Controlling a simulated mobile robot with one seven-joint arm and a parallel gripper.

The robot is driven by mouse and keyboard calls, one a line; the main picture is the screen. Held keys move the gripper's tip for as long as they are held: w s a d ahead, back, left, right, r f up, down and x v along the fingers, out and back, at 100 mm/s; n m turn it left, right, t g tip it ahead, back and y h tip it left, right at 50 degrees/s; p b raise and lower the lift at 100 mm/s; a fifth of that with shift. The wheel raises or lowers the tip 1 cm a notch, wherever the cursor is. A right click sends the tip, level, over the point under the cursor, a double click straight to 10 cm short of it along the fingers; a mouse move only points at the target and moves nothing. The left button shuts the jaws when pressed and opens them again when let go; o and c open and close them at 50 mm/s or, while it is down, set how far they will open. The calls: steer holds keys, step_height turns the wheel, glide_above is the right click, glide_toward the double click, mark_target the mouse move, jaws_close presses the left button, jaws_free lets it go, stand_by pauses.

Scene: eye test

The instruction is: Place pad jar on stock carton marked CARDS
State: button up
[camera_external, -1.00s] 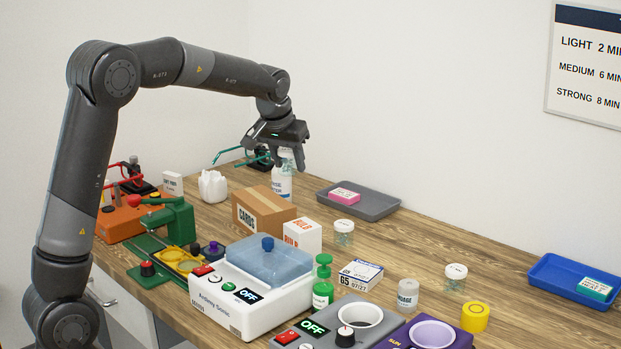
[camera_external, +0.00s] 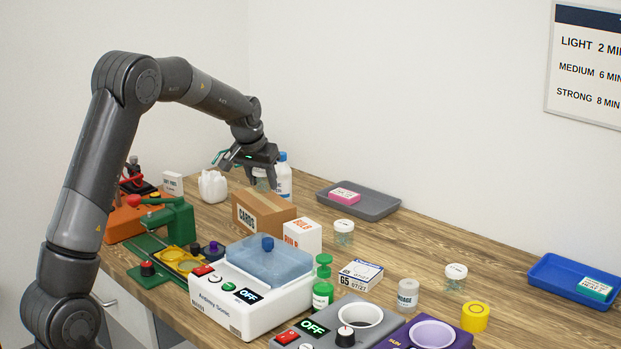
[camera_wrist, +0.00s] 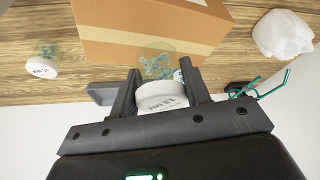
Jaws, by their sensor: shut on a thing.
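My gripper (camera_external: 262,177) is shut on a small clear jar with a white lid (camera_wrist: 160,97) and green contents (camera_wrist: 156,64). The lid lettering is upside down in the wrist view and too small to read surely. In the external view the jar is mostly hidden by the fingers. The brown carton marked CARDS (camera_external: 262,208) stands on the wooden bench, below the gripper in the external view. In the wrist view the carton (camera_wrist: 150,18) lies beyond the jar, whose far end overlaps its edge. I see no contact between them.
A white box with red lettering (camera_external: 302,235) stands right of the carton. A white bottle (camera_external: 284,178) and a white crumpled-looking object (camera_external: 212,186) stand behind it. Similar lidded jars (camera_external: 344,232) (camera_external: 455,276) stand right. A grey tray (camera_external: 375,207) lies at the back.

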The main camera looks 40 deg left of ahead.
steer(key=shift+f, duration=1)
steer(key=o, duration=1)
steer(key=shift+f, duration=0.15)
steer(key=v, duration=1.1)
steer(key=s+d+r, duration=0.5)
steer(key=s+d, duration=0.1)
steer(key=s, duration=0.3)
steer(key=s+d+f+m, duration=0.1)
steer(key=s+d, duration=0.2)
steer(key=s, duration=0.6)
steer(key=s+d+f+m+t+h, duration=0.1)
steer(key=s+d, duration=0.3)
steer(key=s, duration=0.5)
steer(key=s+d+f+m, duration=0.1)
steer(key=s+d, duration=0.2)
steer(key=s, duration=0.6)
steer(key=shift+d+m, duration=0.3)
steer(key=shift+d, duration=0.05)
